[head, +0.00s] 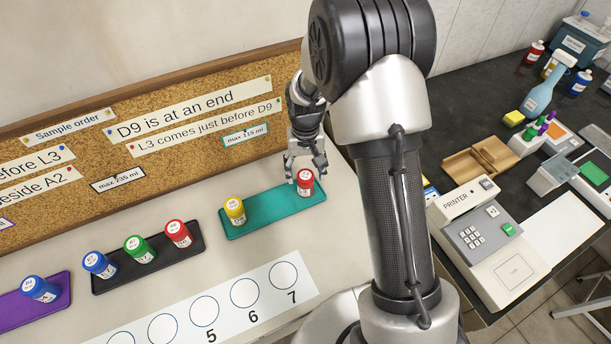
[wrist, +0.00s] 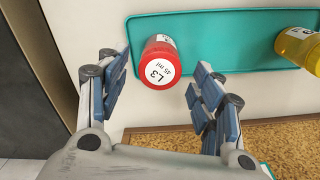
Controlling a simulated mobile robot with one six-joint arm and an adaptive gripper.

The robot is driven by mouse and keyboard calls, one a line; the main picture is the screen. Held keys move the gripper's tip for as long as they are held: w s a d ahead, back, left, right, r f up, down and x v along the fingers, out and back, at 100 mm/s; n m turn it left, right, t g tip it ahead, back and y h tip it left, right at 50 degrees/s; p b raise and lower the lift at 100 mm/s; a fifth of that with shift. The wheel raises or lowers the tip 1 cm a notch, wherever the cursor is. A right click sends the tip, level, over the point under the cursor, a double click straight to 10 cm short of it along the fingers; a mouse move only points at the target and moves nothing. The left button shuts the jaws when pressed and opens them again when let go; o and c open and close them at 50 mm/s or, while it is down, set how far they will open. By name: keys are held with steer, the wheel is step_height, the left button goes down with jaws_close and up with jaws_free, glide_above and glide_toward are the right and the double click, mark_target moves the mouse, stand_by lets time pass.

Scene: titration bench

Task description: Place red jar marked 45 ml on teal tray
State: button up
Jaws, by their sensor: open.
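The red jar marked L3 and 45 ml (wrist: 160,64) stands upright at one end of the teal tray (wrist: 200,20). In the head view the jar (head: 305,183) is at the right end of the tray (head: 272,212). My gripper (head: 305,172) is just behind and above the jar. In the wrist view its open fingers (wrist: 160,85) are apart on either side of the jar, with gaps visible, so it is not gripped. A yellow jar (head: 235,210) stands at the left part of the teal tray.
A black tray (head: 120,278) holds blue, green and red jars. A purple tray (head: 30,308) holds a blue jar (head: 38,289). A numbered strip (head: 225,305) lies in front. A cork board (head: 180,115) stands behind; a printer (head: 485,235) is at the right.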

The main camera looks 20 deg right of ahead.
step_height(320, 180, up, 5)
steer(key=shift+r+p, duration=0.15)
steer(key=shift+p, duration=0.5)
steer(key=s+r+n+t, duration=0.1)
steer(key=s+r+t, duration=0.2)
steer(key=s+r, duration=1.6)
steer(key=s+r+t, duration=0.1)
steer(key=s+r, duration=0.2)
steer(key=s, duration=0.5)
steer(key=shift+t, duration=0.3)
steer(key=shift+r, duration=0.1)
